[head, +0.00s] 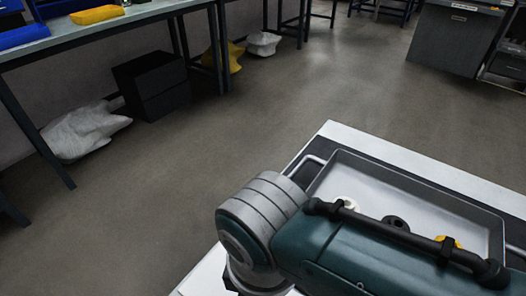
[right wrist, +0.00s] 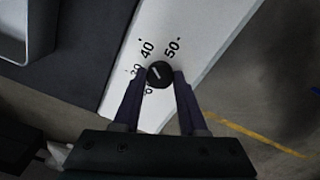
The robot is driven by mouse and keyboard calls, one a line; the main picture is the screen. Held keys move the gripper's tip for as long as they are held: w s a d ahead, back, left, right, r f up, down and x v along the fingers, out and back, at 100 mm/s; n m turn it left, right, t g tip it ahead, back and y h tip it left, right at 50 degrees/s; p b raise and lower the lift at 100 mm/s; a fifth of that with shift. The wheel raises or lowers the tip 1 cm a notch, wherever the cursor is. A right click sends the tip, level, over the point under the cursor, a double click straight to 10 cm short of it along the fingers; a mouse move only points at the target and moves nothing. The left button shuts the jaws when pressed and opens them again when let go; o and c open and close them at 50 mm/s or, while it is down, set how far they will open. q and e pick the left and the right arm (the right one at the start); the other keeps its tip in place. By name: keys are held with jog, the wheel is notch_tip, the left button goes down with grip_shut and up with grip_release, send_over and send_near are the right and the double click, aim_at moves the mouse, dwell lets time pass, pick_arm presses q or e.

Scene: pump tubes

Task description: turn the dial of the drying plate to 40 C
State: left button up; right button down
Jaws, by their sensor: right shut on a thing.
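The dial (right wrist: 158,70) is a small round black knob with a pale pointer line on the white front strip of the drying plate (right wrist: 190,15). The numbers 40 and 50 read clearly above it; 30 and a lower mark are partly hidden by a finger. The pointer lies slanted, and I cannot tell exactly which mark it meets. My right gripper (right wrist: 160,79) is shut on the dial, one finger on each side. In the head view my arm hides the dial and right gripper. My left gripper is not in view.
A grey tray (head: 345,157) lies on the plate's dark top (head: 312,153), holding a white ring (head: 347,203), a black ring (head: 396,222) and a yellow part (head: 455,242). A bench (head: 100,33) stands at the far left. The floor between is open.

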jog(key=shift+n, duration=0.3)
jog(key=shift+c, duration=2.2)
grip_release()
jog(key=shift+r+p, duration=0.35)
jog(key=shift+r, duration=0.1)
notch_tip(320, 180, up, 9)
jog(key=p, duration=0.4)
